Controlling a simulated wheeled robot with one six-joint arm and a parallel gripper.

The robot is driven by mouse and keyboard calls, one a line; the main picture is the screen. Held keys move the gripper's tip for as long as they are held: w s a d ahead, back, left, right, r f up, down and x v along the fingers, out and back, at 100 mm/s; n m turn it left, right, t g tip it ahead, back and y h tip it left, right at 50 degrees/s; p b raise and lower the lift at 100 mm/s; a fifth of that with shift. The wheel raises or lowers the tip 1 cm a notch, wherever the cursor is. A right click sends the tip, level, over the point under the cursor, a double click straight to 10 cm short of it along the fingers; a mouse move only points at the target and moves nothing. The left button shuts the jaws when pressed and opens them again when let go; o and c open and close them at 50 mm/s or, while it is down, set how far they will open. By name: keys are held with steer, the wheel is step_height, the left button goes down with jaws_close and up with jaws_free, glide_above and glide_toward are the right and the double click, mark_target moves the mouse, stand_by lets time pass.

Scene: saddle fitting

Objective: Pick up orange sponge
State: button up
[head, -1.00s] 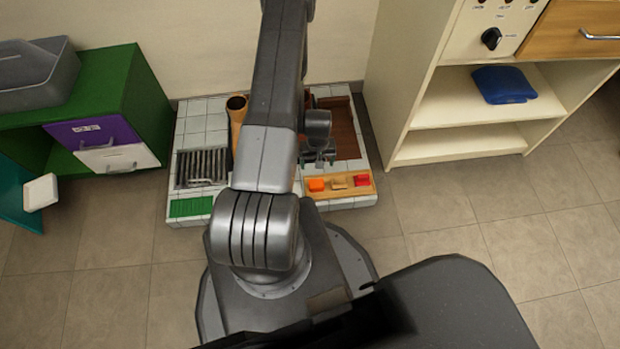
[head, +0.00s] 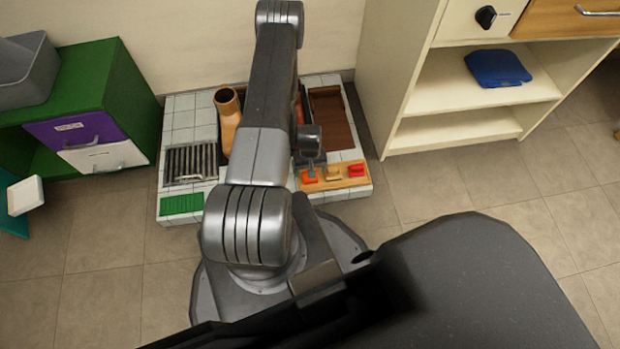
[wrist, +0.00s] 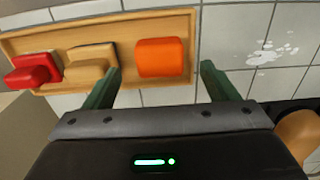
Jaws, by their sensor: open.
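The orange sponge (wrist: 160,57) sits in a wooden tray (wrist: 130,27), at the right end of its row in the wrist view. In the head view the orange sponge (head: 310,179) is at the left end of the tray, partly hidden by my gripper (head: 310,166). In the wrist view my gripper (wrist: 162,80) is open and empty. Its two green fingers stand apart, one on each side of the sponge in the picture. I see no contact between fingers and sponge.
A tan sponge (wrist: 92,68) and a red sponge (wrist: 32,72) share the tray. White splotches (wrist: 272,52) mark the tiles beside it. A brown boot-like item (head: 228,120), a metal grate (head: 190,162) and a green mat (head: 182,204) lie left on the tiled platform. A cream shelf (head: 455,132) stands right.

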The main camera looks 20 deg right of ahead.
step_height(320, 180, down, 3)
steer(key=shift+f, duration=0.1)
steer(key=shift+c, duration=0.2)
steer(key=c, duration=1)
steer(key=shift+r, duration=0.25)
step_height(320, 180, up, 10)
steer(key=shift+f+p, duration=0.1)
steer(key=shift+p, duration=1.1)
